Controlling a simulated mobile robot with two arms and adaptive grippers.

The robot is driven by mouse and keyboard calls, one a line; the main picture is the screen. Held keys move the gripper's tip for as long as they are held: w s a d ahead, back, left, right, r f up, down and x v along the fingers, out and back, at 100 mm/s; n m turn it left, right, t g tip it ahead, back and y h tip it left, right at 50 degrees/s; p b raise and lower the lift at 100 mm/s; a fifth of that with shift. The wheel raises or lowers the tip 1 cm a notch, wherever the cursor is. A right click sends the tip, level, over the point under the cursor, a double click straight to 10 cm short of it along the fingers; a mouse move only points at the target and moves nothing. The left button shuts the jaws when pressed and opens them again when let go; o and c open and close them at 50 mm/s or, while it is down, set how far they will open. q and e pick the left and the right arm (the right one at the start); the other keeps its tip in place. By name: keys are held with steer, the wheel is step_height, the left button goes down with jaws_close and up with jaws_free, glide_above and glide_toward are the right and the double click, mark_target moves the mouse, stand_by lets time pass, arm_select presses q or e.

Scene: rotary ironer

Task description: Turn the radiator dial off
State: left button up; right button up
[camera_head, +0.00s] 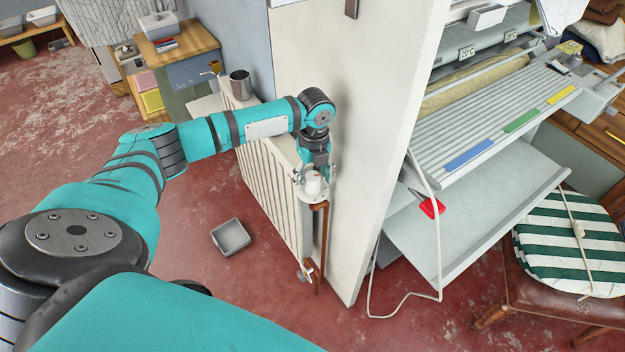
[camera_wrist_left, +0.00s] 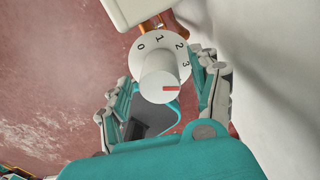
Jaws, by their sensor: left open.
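The white radiator dial (camera_head: 313,183) is at the right end of the white radiator (camera_head: 268,180). In the left wrist view the dial (camera_wrist_left: 160,80) shows a ring with 0, 1, 2 and 3 and a knob with a red mark. The red mark points right, past the 3 and away from the 0. My left gripper (camera_wrist_left: 166,82) is open, with one finger on either side of the knob. In the head view this gripper (camera_head: 314,168) is just above the dial. I cannot tell whether the fingers touch it. My right gripper is not in view.
A tall pale panel (camera_head: 375,130) stands close to the right of the dial. A brown pipe (camera_head: 320,245) runs down below it. A metal mug (camera_head: 240,84) stands behind my left arm. A grey tray (camera_head: 230,237) lies on the floor. The ironer (camera_head: 500,115) is farther right.

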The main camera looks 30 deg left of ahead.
arm_select(q)
steer(key=shift+f, duration=0.85)
steer(key=shift+c, duration=0.5)
